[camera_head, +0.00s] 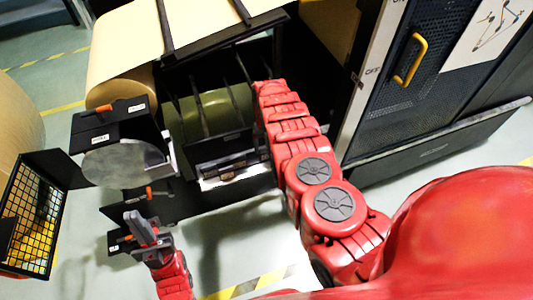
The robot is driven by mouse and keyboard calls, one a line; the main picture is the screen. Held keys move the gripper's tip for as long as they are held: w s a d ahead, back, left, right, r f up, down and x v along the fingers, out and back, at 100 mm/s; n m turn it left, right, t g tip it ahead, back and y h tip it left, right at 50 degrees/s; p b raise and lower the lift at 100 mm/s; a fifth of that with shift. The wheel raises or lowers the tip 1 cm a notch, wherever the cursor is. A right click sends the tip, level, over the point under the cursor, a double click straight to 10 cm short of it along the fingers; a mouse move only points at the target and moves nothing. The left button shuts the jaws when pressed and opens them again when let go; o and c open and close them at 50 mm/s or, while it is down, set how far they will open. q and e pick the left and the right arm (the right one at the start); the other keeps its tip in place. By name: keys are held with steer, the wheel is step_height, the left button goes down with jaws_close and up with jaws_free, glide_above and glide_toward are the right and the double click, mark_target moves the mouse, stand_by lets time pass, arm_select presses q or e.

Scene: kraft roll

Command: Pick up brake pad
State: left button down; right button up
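I cannot make out a brake pad for certain. A grey rounded plate (124,162) shows at the left of the machine, below a black box with an orange handle (108,120). My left gripper (142,228) is at the lower left, below that plate and apart from it. Its grey fingers point up, and their gap is not clear. I see nothing between them for sure. My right arm reaches up the middle to the machine front; its gripper is not visible.
The machine holds a large kraft roll (125,45) on top and a green roll (212,112) behind dark bars. A black mesh basket with yellow inside (35,215) stands at the left. A cabinet with a yellow handle (410,62) is at the right. Floor (90,225) is free between basket and gripper.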

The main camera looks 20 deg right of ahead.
jaws_close()
stand_by(0.3)
steer(key=shift+r, duration=0.1)
